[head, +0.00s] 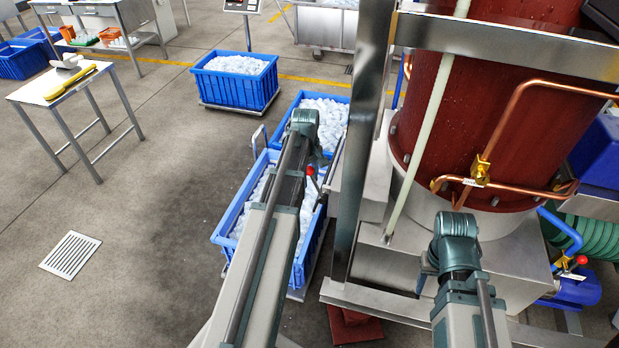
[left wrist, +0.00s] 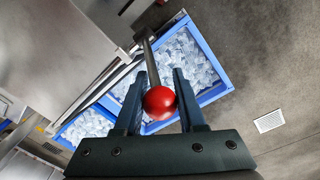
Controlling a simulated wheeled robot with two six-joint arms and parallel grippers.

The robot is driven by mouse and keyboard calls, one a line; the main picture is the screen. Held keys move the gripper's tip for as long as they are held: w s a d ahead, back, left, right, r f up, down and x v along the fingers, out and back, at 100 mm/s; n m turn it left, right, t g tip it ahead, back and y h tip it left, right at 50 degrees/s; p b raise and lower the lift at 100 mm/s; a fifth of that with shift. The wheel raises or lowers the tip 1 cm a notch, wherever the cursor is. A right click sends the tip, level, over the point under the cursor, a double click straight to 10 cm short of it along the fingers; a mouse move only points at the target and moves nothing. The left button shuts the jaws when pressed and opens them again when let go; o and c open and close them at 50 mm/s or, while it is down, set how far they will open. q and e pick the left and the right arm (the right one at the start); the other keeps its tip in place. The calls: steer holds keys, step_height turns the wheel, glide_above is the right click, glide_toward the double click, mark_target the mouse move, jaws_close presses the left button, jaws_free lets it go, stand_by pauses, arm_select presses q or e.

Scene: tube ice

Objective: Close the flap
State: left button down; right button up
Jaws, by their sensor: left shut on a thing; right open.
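A red ball knob (head: 310,171) sits on the end of a metal lever by the machine's steel chute (head: 349,182). In the left wrist view the knob (left wrist: 159,102) lies between the two fingers of my left gripper (left wrist: 157,80), and its rod (left wrist: 151,62) runs away between the fingertips. My left gripper is shut on this knob. In the head view my wrist hides most of that gripper. My right gripper (head: 427,270) is low in front of the machine's base, mostly hidden by its own wrist, open and away from the lever. I cannot make out the flap itself clearly.
Two blue crates of ice stand below the lever, a near one (head: 222,226) and a far one (head: 287,111). The red tank (head: 477,115) and a steel post (head: 366,110) stand close on the right. Copper pipes (head: 518,110) cross the tank.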

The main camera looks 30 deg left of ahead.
stand_by(0.7)
arm_select(q)
steer(key=shift+s+a+f+h+b, duration=0.25)
steer(key=shift+a+f+h+b, duration=0.45)
steer(key=shift+a+h+b, duration=0.2)
steer(key=c, duration=0.5)
jaws_free()
steer(key=shift+r, duration=0.15)
